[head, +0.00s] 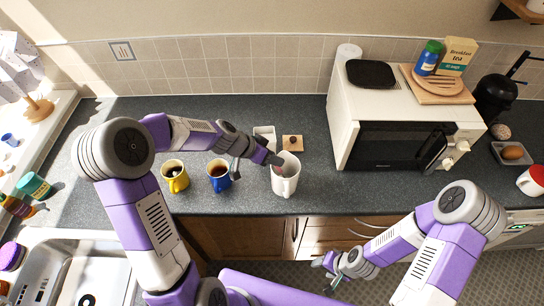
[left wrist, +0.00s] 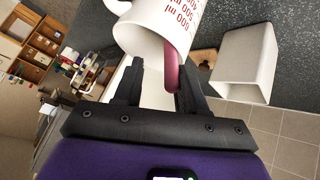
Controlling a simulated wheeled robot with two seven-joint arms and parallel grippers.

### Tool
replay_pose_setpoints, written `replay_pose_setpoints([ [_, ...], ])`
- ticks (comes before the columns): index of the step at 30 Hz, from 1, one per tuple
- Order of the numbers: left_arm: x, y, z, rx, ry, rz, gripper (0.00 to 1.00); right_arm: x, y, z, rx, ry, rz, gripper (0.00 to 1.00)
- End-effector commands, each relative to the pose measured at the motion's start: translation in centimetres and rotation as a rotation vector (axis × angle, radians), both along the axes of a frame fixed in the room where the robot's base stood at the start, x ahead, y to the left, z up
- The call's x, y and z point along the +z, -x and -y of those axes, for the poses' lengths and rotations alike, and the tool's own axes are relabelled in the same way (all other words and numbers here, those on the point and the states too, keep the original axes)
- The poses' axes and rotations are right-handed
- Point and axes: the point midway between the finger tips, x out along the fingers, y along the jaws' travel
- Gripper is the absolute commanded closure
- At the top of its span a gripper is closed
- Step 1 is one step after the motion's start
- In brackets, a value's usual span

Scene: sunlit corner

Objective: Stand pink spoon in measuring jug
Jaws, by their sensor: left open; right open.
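The measuring jug (head: 287,186) is white and stands on the counter near its front edge; in the left wrist view it (left wrist: 150,28) shows red ml marks. The pink spoon (left wrist: 172,68) shows at the jug's mouth, against the rim, with its end sticking out toward my left gripper (left wrist: 162,78). The rest of the spoon is hidden by the jug. My left gripper is open, its fingers either side of the spoon's end, and in the head view it (head: 275,160) is just above the jug's rim. My right gripper (head: 328,272) is open and empty, low in front of the drawers.
A blue mug (head: 219,184) and a yellow mug (head: 174,184) with dark drink stand left of the jug. A white square container (head: 265,131) and a small wooden board (head: 293,148) are behind it. A microwave (head: 398,145) stands to the right. The counter (head: 320,199) right of the jug is clear.

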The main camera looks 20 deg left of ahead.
Motion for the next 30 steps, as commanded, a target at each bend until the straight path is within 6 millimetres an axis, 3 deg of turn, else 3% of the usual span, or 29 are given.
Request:
replay_pose_setpoints([
  [18, 8.2, 4.1, -6.2, 0.003, -0.001, 0.002, 0.59, -0.3, 0.0, 0.0, 0.0, 0.0, 0.0, 0.45],
  [30, 9.0, 4.5, -6.7, 0.0, -0.001, -0.001, 0.59, -0.3, 0.0, 0.0, 0.0, 0.0, 0.0, 0.45],
])
